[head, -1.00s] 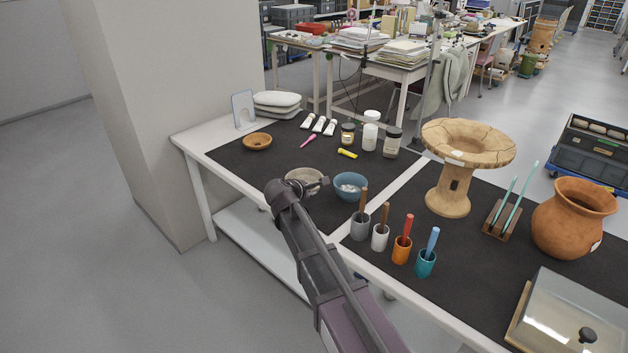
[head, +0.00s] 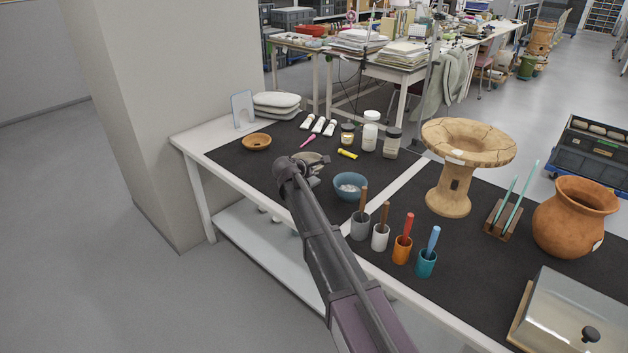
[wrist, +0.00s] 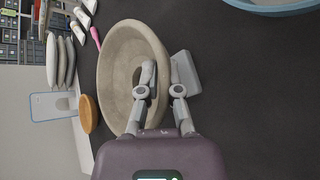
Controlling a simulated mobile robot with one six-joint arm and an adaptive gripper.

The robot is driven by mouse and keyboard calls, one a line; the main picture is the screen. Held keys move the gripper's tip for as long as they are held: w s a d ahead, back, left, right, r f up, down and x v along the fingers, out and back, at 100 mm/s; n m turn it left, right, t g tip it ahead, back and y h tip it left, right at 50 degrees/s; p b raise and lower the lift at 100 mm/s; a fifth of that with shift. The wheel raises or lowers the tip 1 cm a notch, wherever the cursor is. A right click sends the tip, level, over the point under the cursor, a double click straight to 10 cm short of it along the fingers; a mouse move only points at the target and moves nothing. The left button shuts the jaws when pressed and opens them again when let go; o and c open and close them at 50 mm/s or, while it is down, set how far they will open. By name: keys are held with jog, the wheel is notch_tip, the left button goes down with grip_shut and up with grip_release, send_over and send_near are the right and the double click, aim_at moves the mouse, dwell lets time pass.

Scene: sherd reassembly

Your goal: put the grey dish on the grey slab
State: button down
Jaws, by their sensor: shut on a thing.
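The grey dish is round and wide-rimmed. It fills the middle of the wrist view (wrist: 120,75), and part of it shows past my arm's end in the head view (head: 312,157). My gripper (wrist: 163,75) is shut on its near wall, one finger inside the bowl and one outside. The dish looks raised off the black mat. A small grey block-like shape (wrist: 188,72) shows just right of the dish in the wrist view. I cannot tell for sure whether it is the grey slab. My arm hides part of the mat under the dish.
A blue bowl (head: 350,187) is close to the right. Several tool cups line the front edge.

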jog(key=shift+f+b, duration=1.8)
jog(key=shift+f, duration=0.15)
jog(key=c, duration=0.8)
grip_release()
jog(key=shift+r, duration=0.25)
jog(key=shift+s+a+r+p, duration=0.2)
jog(key=shift+s+r+p, duration=0.2)
jog(key=shift+s+p, duration=0.15)
jog(key=p+v, duration=0.5)
jog(key=v, duration=0.5)
jog(key=shift+s+a, duration=0.15)
jog(key=shift+s, duration=0.05)
jog(key=shift+r, duration=0.1)
